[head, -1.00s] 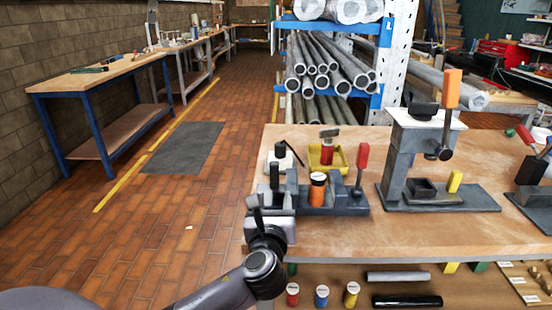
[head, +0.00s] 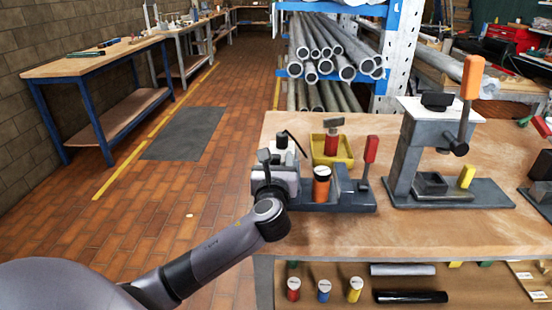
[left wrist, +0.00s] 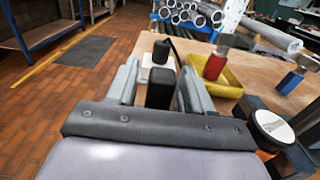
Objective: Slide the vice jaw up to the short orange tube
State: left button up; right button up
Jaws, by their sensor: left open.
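The short orange tube (head: 321,187) with a white top and dark band stands upright in the grey vice (head: 348,203) at the table's left end. It shows partly at the right of the left wrist view (left wrist: 270,132). My left gripper (head: 270,168) is at the vice's left end, left of the tube. In the left wrist view its open fingers (left wrist: 160,88) stand on either side of a black upright block (left wrist: 160,91), apparently the vice jaw's grip. Contact is unclear. My gripper hides most of the jaw in the head view. My right gripper is out of view.
A yellow tray (head: 331,150) holding a red tool is behind the vice. A white item with a black top (head: 282,148) stands just beyond my gripper. A red-handled lever (head: 370,155) rises at the vice's right. A grey press (head: 430,150) stands further right.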

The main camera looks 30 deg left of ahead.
pick_arm(q)
jog(key=shift+w+a, duration=0.25)
jog(key=shift+w, duration=0.1)
jog(key=c, duration=0.8)
jog(key=shift+w+d+p, duration=0.3)
jog(key=shift+w+d, duration=0.05)
jog(key=shift+d, duration=0.25)
jog(key=shift+w+d+p, duration=0.3)
jog(key=shift+w+d, duration=0.05)
jog(key=shift+d, duration=0.25)
jog(key=shift+c, duration=0.2)
jog(key=o, duration=0.8)
jog(key=shift+o, duration=0.2)
jog(key=v, duration=0.7)
jog(key=shift+s+r, duration=0.1)
